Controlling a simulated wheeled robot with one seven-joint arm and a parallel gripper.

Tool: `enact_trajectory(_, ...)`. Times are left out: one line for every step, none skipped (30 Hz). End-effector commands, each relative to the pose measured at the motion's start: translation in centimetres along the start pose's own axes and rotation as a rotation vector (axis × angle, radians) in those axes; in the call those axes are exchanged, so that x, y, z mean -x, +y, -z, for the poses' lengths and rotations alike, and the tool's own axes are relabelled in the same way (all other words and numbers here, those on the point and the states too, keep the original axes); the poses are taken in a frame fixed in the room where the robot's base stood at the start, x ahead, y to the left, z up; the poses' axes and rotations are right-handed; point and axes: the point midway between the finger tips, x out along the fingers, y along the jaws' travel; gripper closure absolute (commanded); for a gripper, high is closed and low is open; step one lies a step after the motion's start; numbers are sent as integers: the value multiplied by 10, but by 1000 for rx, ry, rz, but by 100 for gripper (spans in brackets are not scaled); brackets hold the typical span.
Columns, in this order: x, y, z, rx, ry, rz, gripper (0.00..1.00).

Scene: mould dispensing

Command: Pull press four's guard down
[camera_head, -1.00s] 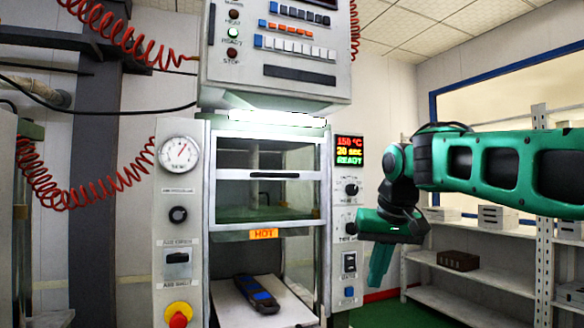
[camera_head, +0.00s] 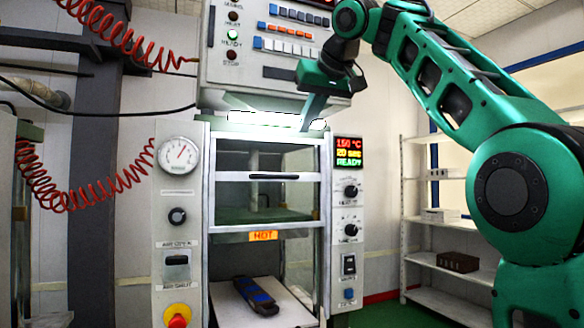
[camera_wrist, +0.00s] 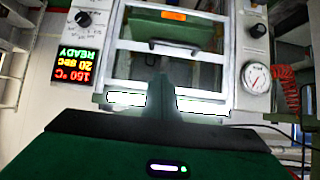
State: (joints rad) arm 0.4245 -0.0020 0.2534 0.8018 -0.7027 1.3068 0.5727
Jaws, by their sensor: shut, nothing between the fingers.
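The press guard (camera_head: 225,176) is a pale metal frame with clear panes and a dark horizontal handle (camera_head: 273,176). It covers the upper part of the press opening, and the lower part is open. The guard and handle (camera_wrist: 172,46) appear upside down in the wrist view. My gripper (camera_head: 309,122) is shut and empty, pointing down in front of the lit strip below the control box. In the head view it is above and right of the handle, apart from it. Its closed fingers (camera_wrist: 162,88) show below the handle in the wrist view. No press number is readable.
An orange HOT label (camera_head: 263,236) is on the bar below the guard. A dark blue-marked mould (camera_head: 257,295) lies on the lower plate (camera_head: 228,305). A display (camera_head: 349,151) reads 150 °C, READY. Shelves (camera_head: 430,263) stand at right; red coiled hoses (camera_head: 75,190) hang at left.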

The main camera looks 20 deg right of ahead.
Motion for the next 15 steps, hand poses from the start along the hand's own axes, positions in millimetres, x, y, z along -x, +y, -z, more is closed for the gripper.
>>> enact_trajectory(-1, -1, 0, 1, -1, 2, 100)
enact_trajectory(-1, -2, 0, 2, -1, 3, 100)
enact_trajectory(-2, -2, 0, 1, 0, 4, 100)
enact_trajectory(-3, -2, 0, 1, 0, 5, 100)
enact_trajectory(-4, -3, 0, 1, 0, 6, 100)
enact_trajectory(-5, -3, 0, 1, 0, 7, 100)
enact_trajectory(-6, -4, 0, 2, 0, 8, 100)
enact_trajectory(-7, -4, 1, 1, 1, 8, 100)
enact_trajectory(-8, -3, 1, 1, 1, 9, 100)
enact_trajectory(-10, -3, 1, 2, 1, 9, 100)
enact_trajectory(-11, -3, 1, 0, 0, 9, 100)
enact_trajectory(-12, -2, 0, 1, 0, 9, 100)
enact_trajectory(-13, -2, 0, 2, 0, 9, 100)
enact_trajectory(-14, -1, 0, 0, 0, 8, 100)
enact_trajectory(-16, -1, 0, 1, -1, 8, 100)
